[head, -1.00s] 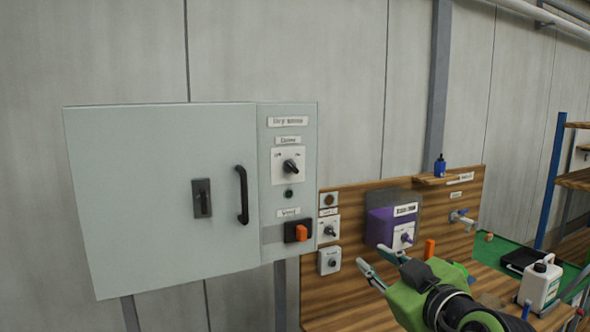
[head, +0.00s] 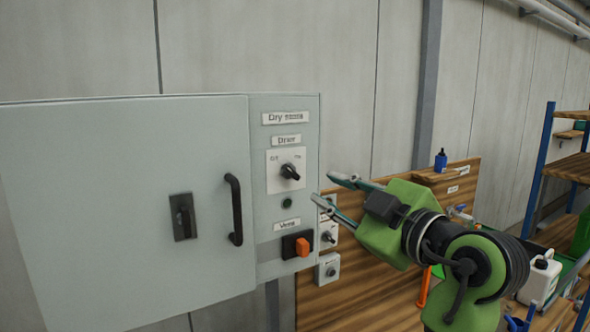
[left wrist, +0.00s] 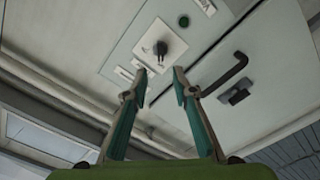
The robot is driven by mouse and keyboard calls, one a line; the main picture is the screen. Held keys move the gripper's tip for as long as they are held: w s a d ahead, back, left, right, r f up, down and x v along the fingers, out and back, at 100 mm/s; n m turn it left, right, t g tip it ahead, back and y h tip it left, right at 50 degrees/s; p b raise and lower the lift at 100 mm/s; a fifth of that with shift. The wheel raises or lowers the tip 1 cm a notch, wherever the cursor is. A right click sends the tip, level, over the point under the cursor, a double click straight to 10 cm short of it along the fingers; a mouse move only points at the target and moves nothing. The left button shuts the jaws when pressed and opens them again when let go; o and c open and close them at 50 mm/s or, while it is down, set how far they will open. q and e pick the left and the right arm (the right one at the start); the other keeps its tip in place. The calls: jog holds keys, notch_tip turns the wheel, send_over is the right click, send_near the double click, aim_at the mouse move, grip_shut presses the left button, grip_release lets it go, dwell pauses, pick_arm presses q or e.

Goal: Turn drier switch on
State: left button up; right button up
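The drier switch (head: 289,171) is a black rotary knob on a white plate on the grey cabinet's right-hand panel, under a small label that seems to read "Drier". Which mark its pointer faces is hard to tell. My left gripper (head: 322,188) is open and empty, to the right of the switch plate, with its fingers pointing at the panel. In the left wrist view, the knob (left wrist: 160,47) lies just beyond and between the open fingertips (left wrist: 160,75), apart from them. My right gripper is not in view.
Below the knob are a small dark green lamp (head: 287,203) and an orange switch (head: 302,247). The cabinet door has a black handle (head: 234,210) and a latch (head: 184,216). A wooden board (head: 350,285) with smaller switch boxes stands behind my gripper.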

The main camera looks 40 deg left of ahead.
pick_arm(q)
jog(key=p, duration=0.3)
send_near(294, 174)
jog(key=a, duration=0.3)
jog(key=p+x, duration=0.1)
jog(key=x, duration=0.1)
jog(key=p+x, duration=0.1)
jog(key=x, duration=0.1)
jog(key=shift+w+a+r, duration=0.15)
jog(key=shift+w+r, duration=0.05)
jog(key=shift+w, duration=0.25)
jog(key=shift+w+a, duration=0.1)
jog(key=shift+a, duration=0.3)
jog(key=shift+f, duration=0.15)
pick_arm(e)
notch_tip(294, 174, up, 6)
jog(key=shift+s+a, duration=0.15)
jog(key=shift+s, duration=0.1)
pick_arm(q)
jog(key=shift+w+a, duration=0.1)
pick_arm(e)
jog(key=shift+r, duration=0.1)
pick_arm(q)
grip_shut()
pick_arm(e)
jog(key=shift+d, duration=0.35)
